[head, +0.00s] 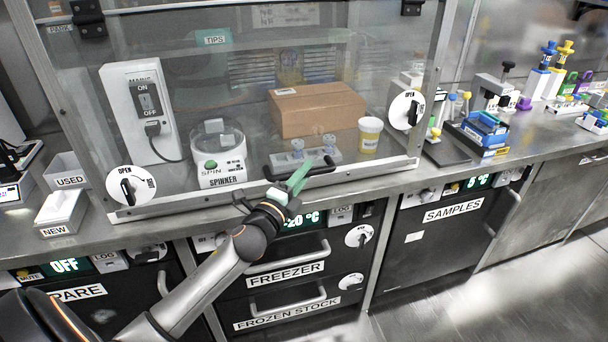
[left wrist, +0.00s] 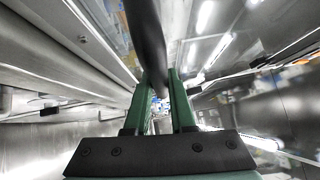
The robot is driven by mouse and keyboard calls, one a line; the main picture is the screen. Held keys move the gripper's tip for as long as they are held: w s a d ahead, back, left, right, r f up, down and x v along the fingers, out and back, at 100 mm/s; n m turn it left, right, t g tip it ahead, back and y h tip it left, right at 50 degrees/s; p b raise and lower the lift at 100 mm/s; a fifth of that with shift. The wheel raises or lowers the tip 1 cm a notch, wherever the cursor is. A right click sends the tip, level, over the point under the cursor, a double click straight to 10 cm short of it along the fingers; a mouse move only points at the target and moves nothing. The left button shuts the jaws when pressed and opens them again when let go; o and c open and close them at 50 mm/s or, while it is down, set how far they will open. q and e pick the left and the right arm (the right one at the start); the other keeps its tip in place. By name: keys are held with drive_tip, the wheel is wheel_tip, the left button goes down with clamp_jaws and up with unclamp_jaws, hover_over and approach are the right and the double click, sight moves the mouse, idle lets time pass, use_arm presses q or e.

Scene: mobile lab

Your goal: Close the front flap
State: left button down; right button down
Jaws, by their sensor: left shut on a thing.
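The front flap (head: 235,190) is a clear panel in a metal frame, hinged at its top. It hangs down across the front of the enclosure, its lower edge close to the counter; I cannot tell if any gap is left. A black handle bar (head: 330,166) runs along its lower middle. My left gripper (head: 293,182), with green fingers, is at the left part of this handle. In the left wrist view the dark bar (left wrist: 147,40) passes between the fingers (left wrist: 160,82), which are shut on it. My right gripper is not in view.
Round knobs marked OPEN sit at the flap's left (head: 130,186) and right (head: 406,110). NEW and USED boxes (head: 62,210) stand left on the counter.

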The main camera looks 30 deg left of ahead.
sight(305, 160)
use_arm(q)
drive_tip(key=w+a+b, duration=0.1)
drive_tip(key=a+b, duration=0.1)
drive_tip(key=shift+w+a+f+m+t+b, duration=0.15)
drive_tip(key=shift+w+a+m+t+b, duration=0.1)
drive_tip(key=shift+w+m+t+b, duration=0.15)
drive_tip(key=c, duration=1.2)
unclamp_jaws()
drive_tip(key=shift+w, duration=0.1)
drive_tip(key=shift+o, duration=1)
drive_tip(key=shift+w+f, duration=0.1)
drive_tip(key=shift+o, duration=1.2)
drive_tip(key=s+f, duration=0.1)
drive_tip(key=s, duration=1.1)
drive_tip(key=shift+s+d+f, duration=0.25)
drive_tip(key=shift+d+f, duration=0.15)
drive_tip(key=shift+d, duration=0.05)
